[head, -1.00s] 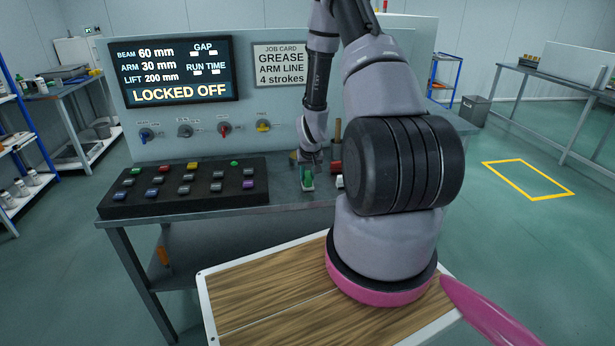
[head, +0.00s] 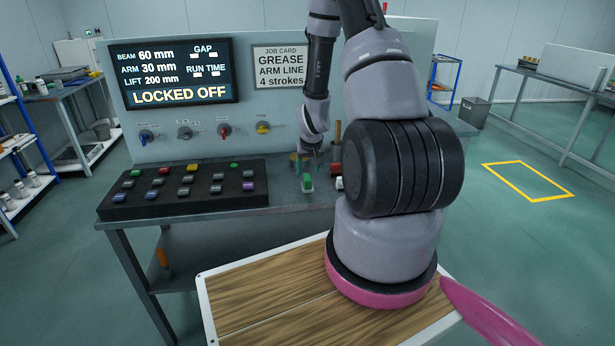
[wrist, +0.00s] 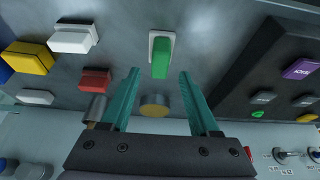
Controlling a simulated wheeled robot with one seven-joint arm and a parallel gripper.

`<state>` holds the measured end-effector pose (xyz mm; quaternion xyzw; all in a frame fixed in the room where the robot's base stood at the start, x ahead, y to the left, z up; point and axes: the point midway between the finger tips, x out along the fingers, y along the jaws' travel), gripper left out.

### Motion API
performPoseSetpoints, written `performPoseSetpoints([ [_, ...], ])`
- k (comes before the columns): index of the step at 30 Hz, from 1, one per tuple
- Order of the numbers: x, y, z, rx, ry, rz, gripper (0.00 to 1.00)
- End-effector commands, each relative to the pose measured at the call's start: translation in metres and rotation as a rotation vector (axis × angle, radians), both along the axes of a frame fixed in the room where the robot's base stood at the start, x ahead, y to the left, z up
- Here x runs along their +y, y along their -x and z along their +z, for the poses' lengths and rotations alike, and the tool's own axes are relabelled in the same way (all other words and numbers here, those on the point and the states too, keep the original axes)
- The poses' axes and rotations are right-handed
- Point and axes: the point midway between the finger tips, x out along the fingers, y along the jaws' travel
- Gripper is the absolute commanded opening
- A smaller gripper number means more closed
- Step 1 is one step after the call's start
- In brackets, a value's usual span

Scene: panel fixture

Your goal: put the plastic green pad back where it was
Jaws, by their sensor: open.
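A green plastic pad (head: 307,184) with a white base lies on the grey bench top, right of the black button board (head: 185,187). In the wrist view the green pad (wrist: 161,57) lies just beyond the fingertips, its white base partly beside it. My gripper (head: 308,168) is open and empty, above and behind the pad in the head view.
Red (wrist: 95,80), white (wrist: 73,39) and yellow (wrist: 27,57) blocks lie to one side in the wrist view. A brass cylinder (wrist: 154,106) stands between the fingers, farther back. The upright panel (head: 285,120) with knobs stands close behind. Bench in front of the pad is clear.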

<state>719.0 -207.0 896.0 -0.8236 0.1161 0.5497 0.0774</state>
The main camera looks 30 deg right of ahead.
Motion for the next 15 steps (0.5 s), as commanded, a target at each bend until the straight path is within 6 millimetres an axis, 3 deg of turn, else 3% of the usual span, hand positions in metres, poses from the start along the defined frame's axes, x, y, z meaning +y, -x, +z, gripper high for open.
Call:
performPoseSetpoints([
  [6, 0.005, 0.016, 0.041, -0.003, 0.001, 0.001, 0.62],
  [15, 0.007, 0.026, 0.064, -0.001, 0.001, 0.001, 0.62],
])
